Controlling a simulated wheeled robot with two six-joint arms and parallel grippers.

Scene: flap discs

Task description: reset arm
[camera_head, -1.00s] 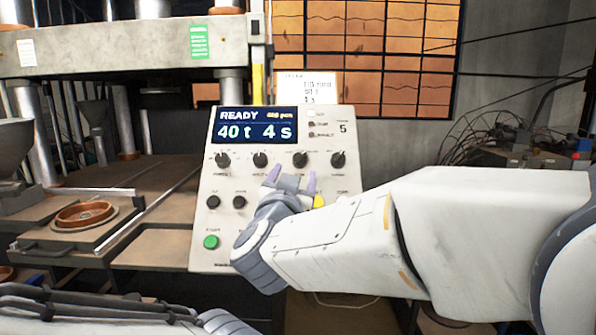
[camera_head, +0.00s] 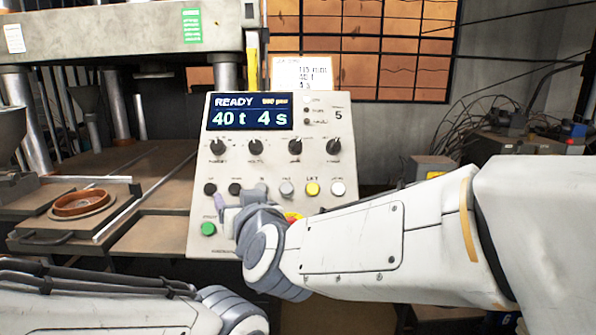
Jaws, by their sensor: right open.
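My right arm (camera_head: 380,245) comes in from the right and reaches across the front of the control panel (camera_head: 330,225). My right gripper (camera_head: 241,197) is open and empty, with its fingers over the lower left of the panel. I cannot tell whether it touches the panel. It is up and right of the green button (camera_head: 208,229). Part of the panel behind the gripper and wrist is hidden, with a bit of red and yellow showing beside the wrist. My left arm (camera_head: 110,310) lies along the bottom left; its gripper does not show.
The panel screen (camera_head: 250,112) reads READY, 40 t, 4 s. Below are several black knobs (camera_head: 255,146) and a button row with a yellow button (camera_head: 312,188). At left, a press holds a brown ring (camera_head: 80,203) on a plate. Cables (camera_head: 485,125) tangle at right.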

